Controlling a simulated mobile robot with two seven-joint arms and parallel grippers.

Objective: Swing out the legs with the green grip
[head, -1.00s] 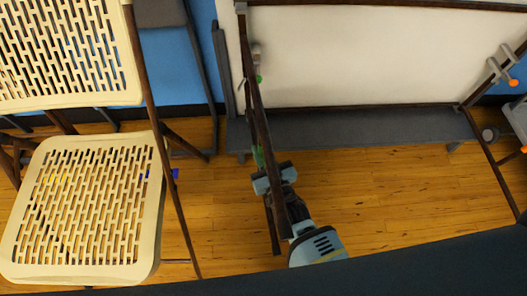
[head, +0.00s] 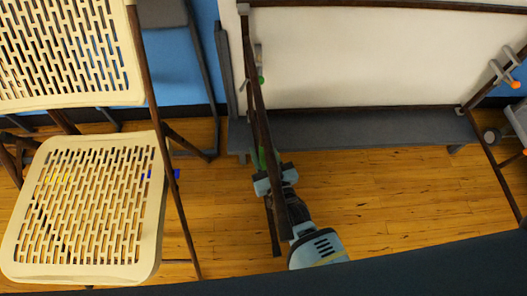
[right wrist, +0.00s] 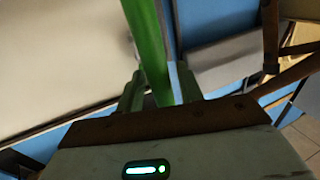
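A folded table with a white top (head: 350,55) stands on its edge against the wall. Its dark brown legs (head: 259,110) at the left end run down towards me. The green grip (head: 262,158) on these legs is partly hidden by my right gripper (head: 266,172). In the right wrist view the green grip (right wrist: 153,50) passes between the two fingers of my right gripper (right wrist: 160,88). A narrow gap shows between the grip and the right-hand finger, so the gripper looks open around it. My left gripper is not in view.
A cream folding chair (head: 85,200) stands close on the left. Legs with orange parts (head: 514,84) are at the right end of the table. A grey bench-like ledge (head: 360,130) runs below the top. Wooden floor (head: 400,190) is clear in the middle.

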